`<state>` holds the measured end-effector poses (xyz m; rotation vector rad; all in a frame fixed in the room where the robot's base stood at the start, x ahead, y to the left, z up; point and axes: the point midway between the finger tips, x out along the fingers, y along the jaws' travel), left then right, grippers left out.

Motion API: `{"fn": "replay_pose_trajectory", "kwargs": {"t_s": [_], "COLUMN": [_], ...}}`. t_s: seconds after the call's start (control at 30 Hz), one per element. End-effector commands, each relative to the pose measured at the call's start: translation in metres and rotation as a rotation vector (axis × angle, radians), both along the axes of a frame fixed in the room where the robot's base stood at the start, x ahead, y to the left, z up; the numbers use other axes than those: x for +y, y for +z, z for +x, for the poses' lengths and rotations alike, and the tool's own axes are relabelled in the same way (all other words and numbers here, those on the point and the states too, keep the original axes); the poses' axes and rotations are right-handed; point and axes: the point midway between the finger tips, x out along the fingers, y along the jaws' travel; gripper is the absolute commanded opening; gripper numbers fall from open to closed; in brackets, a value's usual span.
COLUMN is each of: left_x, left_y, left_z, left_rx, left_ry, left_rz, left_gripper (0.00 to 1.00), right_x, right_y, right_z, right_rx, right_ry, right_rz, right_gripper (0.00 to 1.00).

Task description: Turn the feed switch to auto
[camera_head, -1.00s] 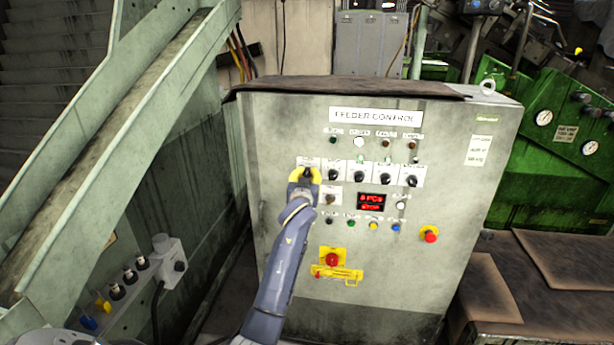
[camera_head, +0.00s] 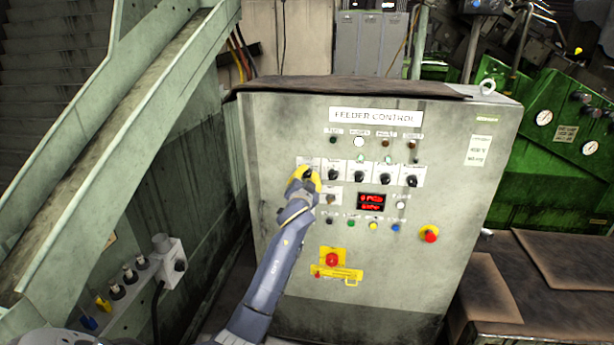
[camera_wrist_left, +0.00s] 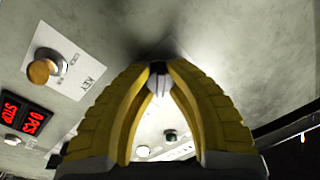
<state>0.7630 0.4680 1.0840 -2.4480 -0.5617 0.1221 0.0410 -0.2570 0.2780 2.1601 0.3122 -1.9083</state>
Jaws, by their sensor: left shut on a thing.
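The feeder control cabinet (camera_head: 290,240) stands in the middle of the head view, with a row of black rotary switches on white plates near its top. My left gripper (camera_head: 307,174) is at the leftmost switch of that row, its yellow fingers shut on the switch knob. In the left wrist view the yellow fingers (camera_wrist_left: 158,72) close at their tips on a small dark knob (camera_wrist_left: 158,68). The switch's plate is mostly hidden by the fingers, so its labels and setting cannot be read. My right gripper is not in view.
A red digital display (camera_head: 371,202) and a key switch (camera_wrist_left: 42,70) sit near the gripper. A red emergency button (camera_head: 430,235) and a red rotary handle on yellow (camera_head: 332,260) are lower down. A pale green chute (camera_head: 120,140) rises at the left.

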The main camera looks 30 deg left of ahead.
Motion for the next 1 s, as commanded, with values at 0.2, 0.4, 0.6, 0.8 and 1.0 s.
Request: {"fn": "replay_pose_trajectory", "kwargs": {"t_s": [0.2, 0.4, 0.6, 0.8, 1.0], "left_x": [-0.0003, -0.0002, -0.0001, 0.0001, -0.0003], "left_y": [-0.0039, -0.0041, -0.0031, -0.0017, -0.0011], "left_z": [0.0000, 0.0000, 0.0000, -0.0001, -0.0007], "left_rx": [0.011, 0.011, 0.009, 0.007, 0.005], "left_ry": [0.000, 0.000, 0.000, 0.000, 0.000], "left_rz": [0.009, 0.009, 0.008, 0.008, 0.008], "left_gripper": [0.00, 0.00, 0.36, 0.51, 0.51], "right_x": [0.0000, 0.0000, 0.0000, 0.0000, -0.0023], "right_y": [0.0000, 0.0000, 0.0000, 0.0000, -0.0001], "right_z": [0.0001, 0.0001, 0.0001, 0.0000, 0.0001], "right_rx": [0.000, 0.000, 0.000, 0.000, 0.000], "right_ry": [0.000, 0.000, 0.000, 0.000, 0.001], "right_rz": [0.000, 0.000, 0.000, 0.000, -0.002], "right_gripper": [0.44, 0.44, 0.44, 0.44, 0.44]}}
